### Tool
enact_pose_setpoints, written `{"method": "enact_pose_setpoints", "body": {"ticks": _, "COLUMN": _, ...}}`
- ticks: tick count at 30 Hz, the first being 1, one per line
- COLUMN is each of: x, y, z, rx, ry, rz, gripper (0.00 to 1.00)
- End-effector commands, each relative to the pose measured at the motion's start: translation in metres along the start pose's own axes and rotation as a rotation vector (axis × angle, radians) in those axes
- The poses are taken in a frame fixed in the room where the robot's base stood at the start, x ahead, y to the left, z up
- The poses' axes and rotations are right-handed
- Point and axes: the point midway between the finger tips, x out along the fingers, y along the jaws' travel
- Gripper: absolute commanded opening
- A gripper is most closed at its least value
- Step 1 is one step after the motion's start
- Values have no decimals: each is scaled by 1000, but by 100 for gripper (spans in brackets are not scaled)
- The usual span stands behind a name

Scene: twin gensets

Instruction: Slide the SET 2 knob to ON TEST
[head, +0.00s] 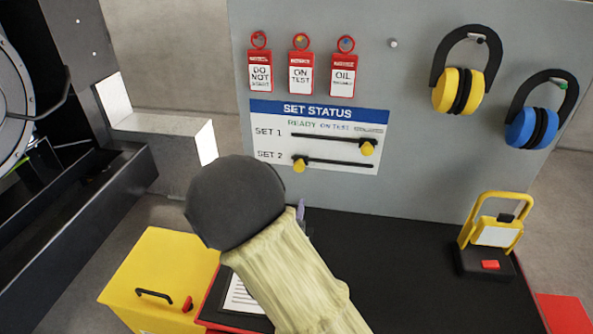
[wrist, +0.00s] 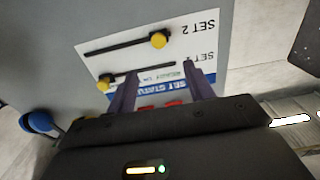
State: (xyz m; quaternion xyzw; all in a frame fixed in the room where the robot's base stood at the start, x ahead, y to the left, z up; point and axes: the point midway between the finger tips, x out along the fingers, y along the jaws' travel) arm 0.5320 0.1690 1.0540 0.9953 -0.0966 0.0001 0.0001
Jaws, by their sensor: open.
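The SET STATUS panel (head: 316,180) is on a grey board and has two horizontal slots. The yellow SET 2 knob (head: 300,163) is at the left end of the lower slot, below READY and left of below ON TEST. It also shows in the upside-down wrist view (wrist: 158,40). The yellow SET 1 knob (head: 367,148) is near the right end of the upper slot. In the wrist view my gripper (wrist: 160,76) is open and empty, its fingers pointing at the panel. The SET 2 knob appears beyond the fingertips, apart from them. My arm mostly hides the gripper in the head view.
Red tags (head: 300,74) hang above the panel. Yellow earmuffs (head: 459,90) and blue earmuffs (head: 532,127) hang at right. A yellow box (head: 160,270) stands at lower left.

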Motion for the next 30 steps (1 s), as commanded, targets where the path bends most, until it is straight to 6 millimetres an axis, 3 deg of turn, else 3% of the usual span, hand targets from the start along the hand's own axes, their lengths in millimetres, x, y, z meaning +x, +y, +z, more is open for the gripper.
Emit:
{"method": "enact_pose_setpoints", "body": {"ticks": 21, "x": 124, "y": -1, "z": -2, "rx": 0, "ry": 0, "rz": -2, "gripper": 53}}
{"method": "enact_pose_setpoints", "body": {"ticks": 30, "x": 139, "y": 0, "z": 0, "rx": 0, "ry": -1, "rz": -1, "gripper": 53}}
